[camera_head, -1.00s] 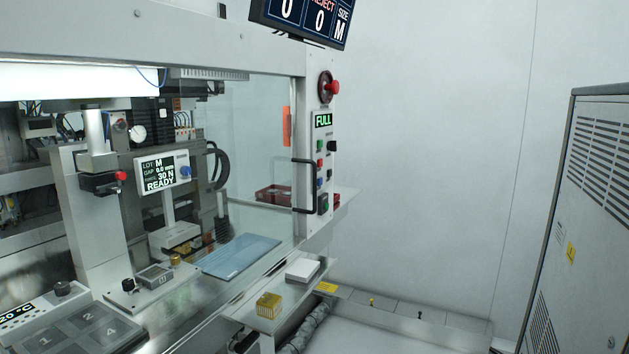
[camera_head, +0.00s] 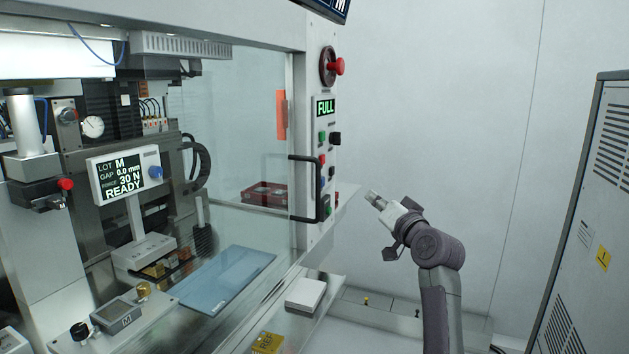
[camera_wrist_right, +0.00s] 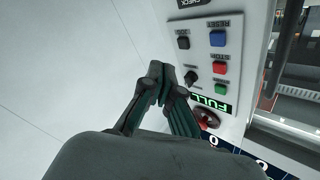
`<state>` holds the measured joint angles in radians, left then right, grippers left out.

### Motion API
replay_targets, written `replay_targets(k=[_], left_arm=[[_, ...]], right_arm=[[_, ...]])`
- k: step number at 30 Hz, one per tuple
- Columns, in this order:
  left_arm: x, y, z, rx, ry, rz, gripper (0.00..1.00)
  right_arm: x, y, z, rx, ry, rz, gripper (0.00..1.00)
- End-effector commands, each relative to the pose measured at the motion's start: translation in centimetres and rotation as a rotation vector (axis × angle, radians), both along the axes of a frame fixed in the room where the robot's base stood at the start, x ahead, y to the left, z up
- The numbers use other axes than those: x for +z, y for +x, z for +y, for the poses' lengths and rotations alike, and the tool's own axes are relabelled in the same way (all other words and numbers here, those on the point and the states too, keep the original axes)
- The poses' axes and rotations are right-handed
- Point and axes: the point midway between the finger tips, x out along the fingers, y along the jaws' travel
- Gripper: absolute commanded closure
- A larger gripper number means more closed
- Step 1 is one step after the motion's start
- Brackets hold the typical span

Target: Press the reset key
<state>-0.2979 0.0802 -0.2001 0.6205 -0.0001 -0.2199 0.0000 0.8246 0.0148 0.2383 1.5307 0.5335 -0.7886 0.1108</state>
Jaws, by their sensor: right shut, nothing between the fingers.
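The reset key is a blue square button (camera_wrist_right: 217,38) on the control panel in the right wrist view, with an upside-down RESET label beside it. In the head view the blue key (camera_head: 322,182) sits low in the panel's left column, under a red and a green key. My right gripper (camera_head: 373,197) is shut and empty, to the right of the panel in the head view. In the right wrist view its closed fingertips (camera_wrist_right: 161,75) are left of the keys. I see no contact with the panel. My left gripper is not in view.
The red stop key (camera_wrist_right: 219,68) and green key (camera_wrist_right: 221,88) neighbour the blue key. A black knob (camera_wrist_right: 190,77) and black key (camera_wrist_right: 183,43) are nearer the fingers. A dark door handle (camera_head: 318,188) stands close by.

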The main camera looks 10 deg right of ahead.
Motion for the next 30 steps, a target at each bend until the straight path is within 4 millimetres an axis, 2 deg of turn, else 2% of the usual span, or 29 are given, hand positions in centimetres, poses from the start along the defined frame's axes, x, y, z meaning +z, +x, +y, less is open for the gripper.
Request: replay_targets(k=[1,5,17,20,30], left_arm=[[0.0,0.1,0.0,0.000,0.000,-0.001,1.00],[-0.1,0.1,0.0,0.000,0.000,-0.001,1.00],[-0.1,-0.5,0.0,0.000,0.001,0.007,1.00],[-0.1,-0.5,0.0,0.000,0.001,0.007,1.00],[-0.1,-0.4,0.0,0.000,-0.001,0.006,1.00]], right_arm=[[0.9,-0.2,-0.1,0.002,0.005,-0.014,1.00],[1.9,-0.5,-0.2,0.005,0.011,-0.030,1.00],[2.0,-0.4,0.0,0.006,0.012,-0.030,1.00],[2.0,0.0,0.5,0.006,0.012,-0.031,1.00],[1.9,2.5,4.4,0.008,0.014,-0.030,1.00]])
